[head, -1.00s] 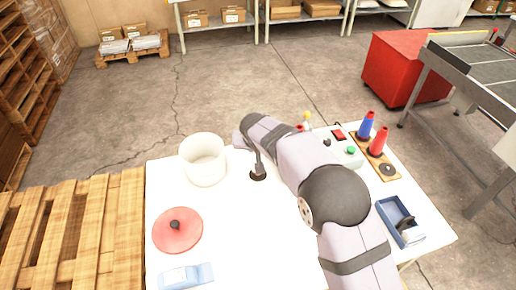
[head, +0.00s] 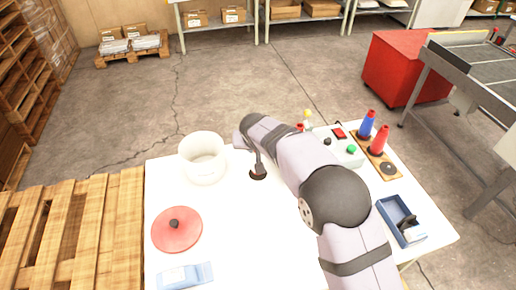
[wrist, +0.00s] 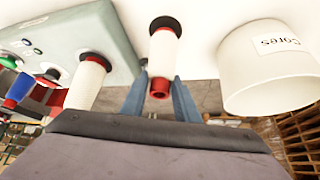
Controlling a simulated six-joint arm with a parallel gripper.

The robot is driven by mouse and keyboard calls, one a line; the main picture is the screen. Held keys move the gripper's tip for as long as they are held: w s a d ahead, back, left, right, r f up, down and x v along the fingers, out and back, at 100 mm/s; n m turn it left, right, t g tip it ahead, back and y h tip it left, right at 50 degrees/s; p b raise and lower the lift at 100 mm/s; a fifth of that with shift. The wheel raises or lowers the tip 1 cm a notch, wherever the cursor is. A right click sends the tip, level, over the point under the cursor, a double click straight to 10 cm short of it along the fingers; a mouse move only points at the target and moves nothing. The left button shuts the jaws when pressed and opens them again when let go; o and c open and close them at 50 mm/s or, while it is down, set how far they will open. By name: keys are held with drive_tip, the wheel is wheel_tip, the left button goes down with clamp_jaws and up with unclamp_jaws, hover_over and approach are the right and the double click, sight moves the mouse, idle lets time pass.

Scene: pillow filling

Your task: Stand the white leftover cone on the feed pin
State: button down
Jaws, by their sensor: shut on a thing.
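In the wrist view, a white cone (wrist: 163,52) with a red end sits between the two blue fingers of my gripper (wrist: 159,84), which are shut on its red end. A black disc shows at the cone's far end; I cannot tell whether it touches the table. A second white cone (wrist: 87,82) with a red end and a black ring is beside the grey-green control box (wrist: 75,40). In the head view, a black round foot (head: 258,173) shows below my wrist, and my arm hides much of the grip. I cannot make out a bare feed pin.
A white bin (head: 203,158) stands left of my gripper; its label reads "Cores" in the wrist view (wrist: 275,75). At right are a blue cone (head: 367,123), a red cone (head: 379,140) and a blue tray (head: 403,222). The table's middle is clear.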

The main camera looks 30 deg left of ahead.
drive_tip(key=shift+f+b, duration=0.75)
drive_tip(key=shift+b, duration=0.05)
idle(0.5)
drive_tip(key=c, duration=1.3)
unclamp_jaws()
drive_tip(key=shift+r, duration=0.15)
drive_tip(key=shift+r+p, duration=3.1)
drive_tip(key=shift+r, duration=1.8)
